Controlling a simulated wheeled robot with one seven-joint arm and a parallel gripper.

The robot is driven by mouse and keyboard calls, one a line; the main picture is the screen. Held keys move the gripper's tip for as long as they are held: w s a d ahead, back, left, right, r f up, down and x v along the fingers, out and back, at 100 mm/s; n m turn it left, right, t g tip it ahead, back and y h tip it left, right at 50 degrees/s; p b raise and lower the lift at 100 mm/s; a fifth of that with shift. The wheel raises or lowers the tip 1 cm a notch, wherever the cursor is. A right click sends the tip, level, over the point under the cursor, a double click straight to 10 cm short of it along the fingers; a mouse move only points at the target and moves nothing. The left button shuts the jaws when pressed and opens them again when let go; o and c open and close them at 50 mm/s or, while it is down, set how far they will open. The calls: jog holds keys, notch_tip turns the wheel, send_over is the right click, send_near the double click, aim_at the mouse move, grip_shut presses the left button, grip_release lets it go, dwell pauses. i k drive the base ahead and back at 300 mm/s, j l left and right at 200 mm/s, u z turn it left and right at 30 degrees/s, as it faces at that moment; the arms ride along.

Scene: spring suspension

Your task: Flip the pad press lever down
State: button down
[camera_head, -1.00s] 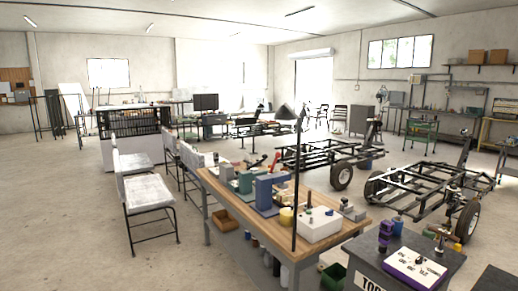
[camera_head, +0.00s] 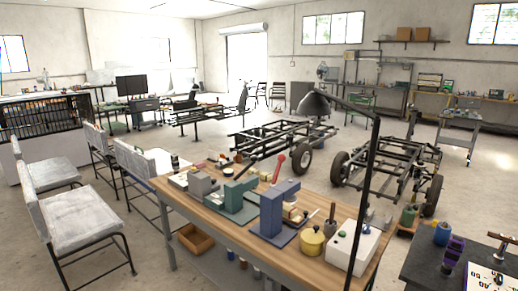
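A wooden-topped workbench (camera_head: 215,232) stands in front of me with several small machines on it. A lever with a red handle (camera_head: 279,165) points up, tilted, behind a blue upright press-like machine (camera_head: 271,212). A green machine (camera_head: 238,196) stands to its left. I cannot tell which of these machines the red lever belongs to, or which one is the pad press. My gripper is not in view.
A yellow round container (camera_head: 311,242) and a white box (camera_head: 353,248) stand at the bench's right end, near a black lamp pole (camera_head: 366,190). White chairs (camera_head: 75,211) stand left of the bench. A dark table (camera_head: 440,268) is at the lower right. Wheeled frames (camera_head: 390,165) stand behind.

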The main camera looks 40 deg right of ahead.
aim_at(281, 158)
jog(key=i+j+z, duration=0.1)
jog(key=i+z, duration=0.15)
jog(key=i, duration=1.55)
jog(key=i+u, duration=0.45)
jog(key=i+l+u, duration=0.25)
jog(key=u, duration=0.6)
jog(key=l+u, duration=0.15)
jog(key=u, duration=0.25)
jog(key=i+l+u, duration=0.1)
jog(key=u, duration=0.35)
jog(key=l+u, duration=0.1)
jog(key=u, duration=0.35)
jog(key=l+u, duration=0.1)
jog(key=u, duration=0.85)
jog(key=k+u, duration=0.1)
jog(key=u, duration=1)
jog(key=k+u, duration=0.1)
jog(key=u, duration=1)
jog(key=k+u, duration=0.1)
jog(key=u, duration=0.45)
jog(key=j+u, duration=0.15)
jog(key=u, duration=0.95)
